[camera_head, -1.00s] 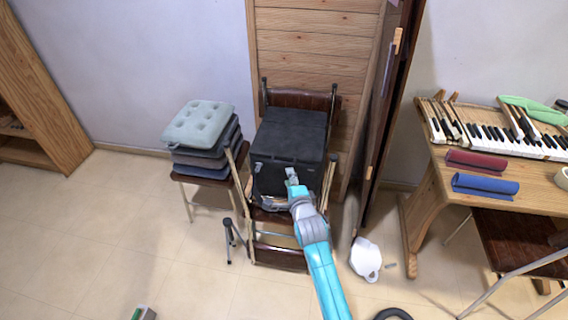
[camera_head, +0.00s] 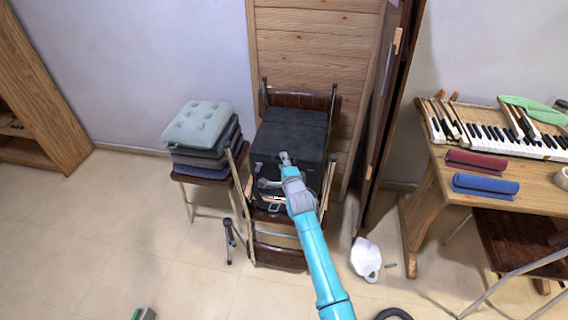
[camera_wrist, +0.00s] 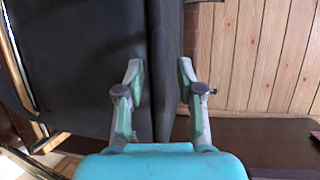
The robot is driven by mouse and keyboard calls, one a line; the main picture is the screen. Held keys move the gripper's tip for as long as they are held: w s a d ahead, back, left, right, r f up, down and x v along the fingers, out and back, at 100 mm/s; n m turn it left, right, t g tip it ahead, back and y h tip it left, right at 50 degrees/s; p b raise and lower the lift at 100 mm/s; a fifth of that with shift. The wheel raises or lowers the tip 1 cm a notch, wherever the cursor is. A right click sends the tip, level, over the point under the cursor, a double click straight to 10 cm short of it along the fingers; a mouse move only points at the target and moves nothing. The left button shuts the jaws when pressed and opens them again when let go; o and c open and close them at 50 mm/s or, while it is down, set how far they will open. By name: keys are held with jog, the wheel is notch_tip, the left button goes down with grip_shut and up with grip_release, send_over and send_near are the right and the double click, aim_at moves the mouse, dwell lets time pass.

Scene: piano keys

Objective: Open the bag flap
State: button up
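The black bag (camera_head: 290,130) is a dark boxy case on a brown chair, in the middle of the head view. Its flat top looks closed down. My gripper (camera_head: 284,157) is at the bag's upper front edge, with the arm reaching up from below. In the wrist view my gripper (camera_wrist: 161,78) is open, with one green-padded finger on each side of a dark strip. The bag's dark surface (camera_wrist: 75,60) fills the left of that view, and a seam or edge runs between the fingers. I cannot tell whether the fingers touch it.
A chair with stacked cushions (camera_head: 198,125) stands close on the left. Wooden panelling (camera_head: 320,50) is behind the bag, and a dark door edge (camera_head: 380,120) is on the right. A desk with piano keys (camera_head: 490,135) stands farther right. The floor in front is mostly clear.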

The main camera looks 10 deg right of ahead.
grip_shut()
